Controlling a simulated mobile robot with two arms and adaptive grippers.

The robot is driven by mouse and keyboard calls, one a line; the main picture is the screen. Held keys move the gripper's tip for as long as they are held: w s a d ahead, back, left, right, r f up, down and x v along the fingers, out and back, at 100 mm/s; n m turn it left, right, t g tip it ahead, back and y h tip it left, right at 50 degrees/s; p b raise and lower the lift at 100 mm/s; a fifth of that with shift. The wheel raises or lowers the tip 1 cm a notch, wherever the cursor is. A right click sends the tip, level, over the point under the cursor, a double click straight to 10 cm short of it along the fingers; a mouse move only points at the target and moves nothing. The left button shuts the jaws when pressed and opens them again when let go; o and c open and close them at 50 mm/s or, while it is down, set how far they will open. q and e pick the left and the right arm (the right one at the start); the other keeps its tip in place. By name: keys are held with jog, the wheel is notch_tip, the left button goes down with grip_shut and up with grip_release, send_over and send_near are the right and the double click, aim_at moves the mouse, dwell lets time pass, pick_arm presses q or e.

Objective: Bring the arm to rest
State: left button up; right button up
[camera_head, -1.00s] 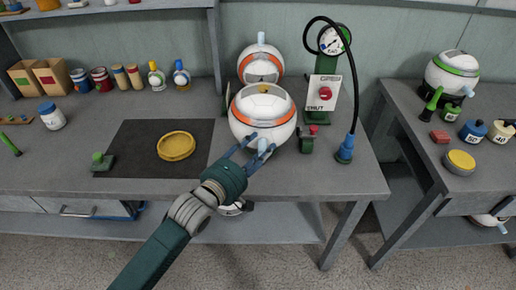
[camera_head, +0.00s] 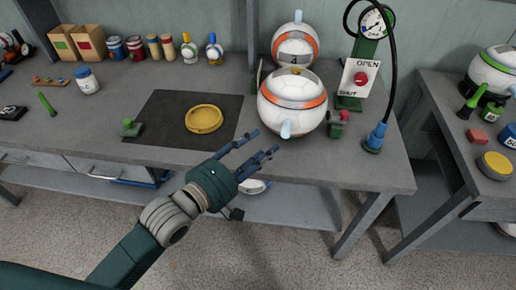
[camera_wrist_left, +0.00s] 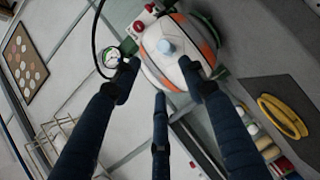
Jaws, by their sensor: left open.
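My left gripper (camera_head: 257,150) is open and empty in front of the bench's front edge, below and left of the white ball press. My right gripper is in neither view.
A yellow ring (camera_head: 203,119) lies on the dark mat (camera_head: 170,108). A gauge stand with an OPEN/SHUT sign (camera_head: 359,79) and a black hose with a blue end (camera_head: 376,137) stand right of the press. A second bench (camera_head: 440,120) is at the right. Floor in front is free.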

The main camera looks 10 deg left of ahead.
pick_arm(q)
jog(key=shift+f, duration=0.1)
dwell(0.4)
jog(key=s+a+f+m+g+y, duration=0.6)
jog(key=s+f, duration=0.3)
jog(key=f, duration=0.4)
jog(key=s+a+f+m+g+y, duration=0.1)
jog(key=s+a+f+m+g, duration=0.2)
jog(key=s, duration=0.4)
jog(key=s+a+f+m+g+y, duration=0.25)
jog(key=s+a+f, duration=0.25)
jog(key=s, duration=0.3)
notch_tip(320, 180, down, 27)
jog(key=s, duration=0.3)
jog(key=s+a+f+g, duration=0.1)
jog(key=s+a+f, duration=0.2)
jog(key=s+f, duration=1.1)
jog(key=shift+s+f+h, duration=0.25)
jog(key=shift+s+h, duration=0.1)
jog(key=shift+s, duration=0.55)
